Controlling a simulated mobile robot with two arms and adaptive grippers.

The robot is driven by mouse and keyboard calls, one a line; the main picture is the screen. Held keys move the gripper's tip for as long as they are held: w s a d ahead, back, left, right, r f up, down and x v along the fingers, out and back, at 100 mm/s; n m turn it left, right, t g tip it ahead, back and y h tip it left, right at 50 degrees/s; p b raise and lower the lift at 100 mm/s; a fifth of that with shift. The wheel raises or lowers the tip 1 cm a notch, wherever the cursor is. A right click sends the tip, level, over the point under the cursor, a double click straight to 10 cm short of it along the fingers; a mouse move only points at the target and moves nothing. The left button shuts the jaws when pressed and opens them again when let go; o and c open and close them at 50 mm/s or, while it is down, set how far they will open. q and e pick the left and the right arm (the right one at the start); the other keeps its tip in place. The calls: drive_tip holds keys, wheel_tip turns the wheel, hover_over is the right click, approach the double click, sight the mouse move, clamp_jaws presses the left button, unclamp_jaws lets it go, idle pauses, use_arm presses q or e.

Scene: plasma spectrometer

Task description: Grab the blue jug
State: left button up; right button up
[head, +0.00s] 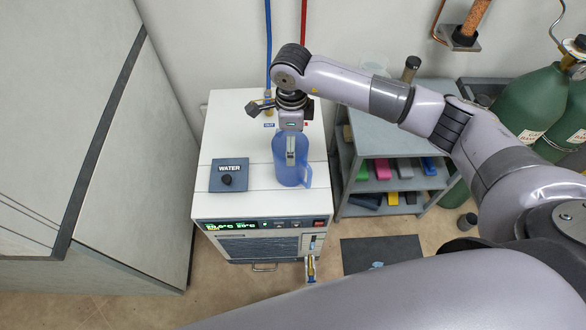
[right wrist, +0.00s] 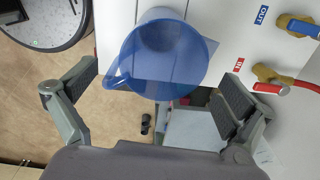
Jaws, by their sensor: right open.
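The blue jug (head: 287,175) is translucent and stands upright on top of a white chiller unit (head: 228,135). Its handle faces right in the head view. My right gripper (head: 290,150) is over the jug from behind, and a finger overlaps the jug's upper part there. In the right wrist view the jug (right wrist: 160,65) shows its round open top between the spread fingers of my right gripper (right wrist: 162,85). The fingers are open, one on each side, with gaps to the jug visible in that view. My left gripper is not in view.
A dark WATER cover (head: 229,175) with a knob lies left of the jug. Hose fittings (right wrist: 275,78) stand at the unit's back. A grey shelf (head: 395,145) with coloured blocks stands right of the unit, and green gas cylinders (head: 530,105) stand farther right.

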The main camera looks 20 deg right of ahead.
sight(295, 166)
drive_tip(key=f+b, duration=0.1)
drive_tip(key=f, duration=0.1)
drive_tip(key=f+b, duration=0.1)
drive_tip(key=f, duration=0.2)
drive_tip(key=f+b, duration=0.2)
drive_tip(key=f, duration=0.1)
drive_tip(key=shift+w+f, duration=0.15)
drive_tip(key=shift+w, duration=0.15)
drive_tip(key=shift+c, duration=0.4)
drive_tip(key=shift+s, duration=0.15)
drive_tip(key=c, duration=1.1)
